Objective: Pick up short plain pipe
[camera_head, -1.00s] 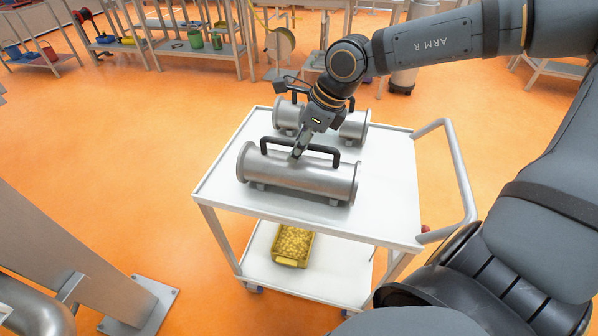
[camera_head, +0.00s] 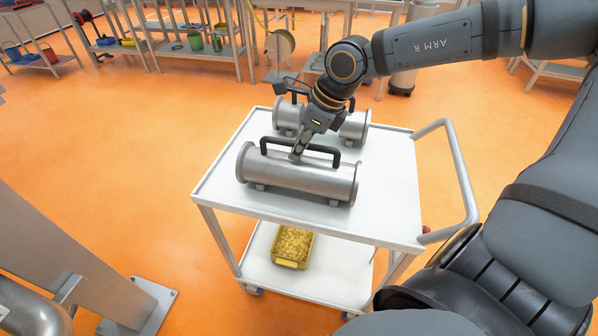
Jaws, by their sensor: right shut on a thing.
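A grey steel pipe (camera_head: 295,178) with a black handle lies across the front of the white cart top. It has a straight body, a rim at each end and small feet beneath. My right gripper (camera_head: 297,156) reaches down from the upper right and is shut on the middle of that handle. The feet appear to be at the cart surface; I see no clear gap. Behind my gripper, more steel pipework (camera_head: 287,117) with black handles stands on the cart, its middle hidden by my arm. My left gripper is not in view.
The white cart (camera_head: 392,205) has a free strip at its right and a tubular push handle (camera_head: 458,170). A yellow bin (camera_head: 292,246) of small parts sits on its lower shelf. Steel benches line the back, and orange floor lies open at left.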

